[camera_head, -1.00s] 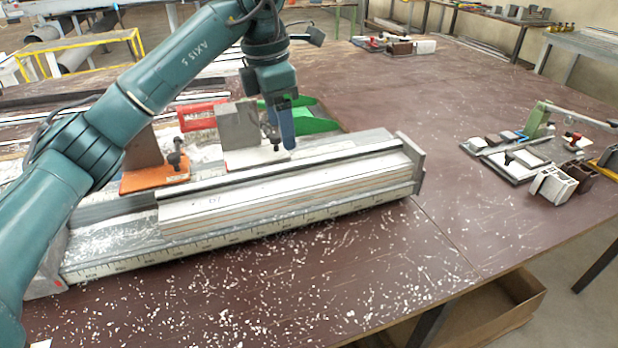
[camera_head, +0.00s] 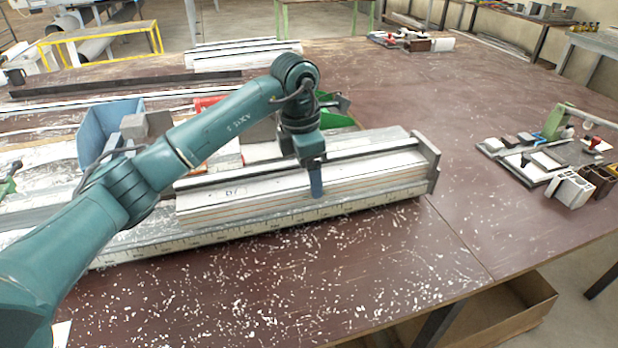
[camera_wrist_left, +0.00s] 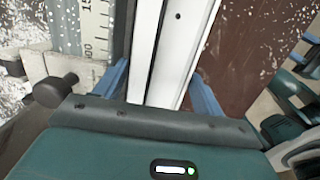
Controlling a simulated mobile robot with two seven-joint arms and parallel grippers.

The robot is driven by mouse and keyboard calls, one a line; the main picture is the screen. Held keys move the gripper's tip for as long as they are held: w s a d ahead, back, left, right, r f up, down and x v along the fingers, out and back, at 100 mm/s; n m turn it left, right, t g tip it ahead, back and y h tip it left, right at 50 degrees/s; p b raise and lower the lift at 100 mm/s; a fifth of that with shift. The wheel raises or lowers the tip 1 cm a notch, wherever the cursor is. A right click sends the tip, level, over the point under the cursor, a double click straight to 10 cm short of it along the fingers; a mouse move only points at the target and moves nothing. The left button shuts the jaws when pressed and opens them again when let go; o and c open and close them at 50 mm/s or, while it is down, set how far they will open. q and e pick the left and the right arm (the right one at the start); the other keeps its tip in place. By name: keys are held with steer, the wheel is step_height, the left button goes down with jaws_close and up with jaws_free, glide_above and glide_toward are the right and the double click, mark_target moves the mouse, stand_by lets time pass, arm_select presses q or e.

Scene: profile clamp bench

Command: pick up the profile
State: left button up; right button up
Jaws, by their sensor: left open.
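The profile (camera_head: 245,193) is a long pale bar with thin reddish lines along its side. It lies lengthwise along the clamp bench (camera_head: 200,237), which has a ruled scale on its front edge. My left gripper (camera_head: 316,186) points down over the profile's right half. Its near blue finger hides a small part of the profile's front side. In the left wrist view, the two blue fingers of my left gripper (camera_wrist_left: 162,86) are apart, with a white bar (camera_wrist_left: 172,45), which looks like the profile, between them in the picture. I cannot tell whether they touch it. My right gripper is not in view.
A grey end plate (camera_head: 427,163) stands at the bench's right end. Behind the arm are a blue bin (camera_head: 104,128) and red and green parts. A fixture with clamps (camera_head: 530,160) sits at the right. The brown table (camera_head: 390,270) in front is clear except for white chips.

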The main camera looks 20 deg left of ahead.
arm_select(q)
steer(key=shift+c, duration=0.2)
steer(key=shift+r, duration=0.1)
steer(key=c, duration=1.2)
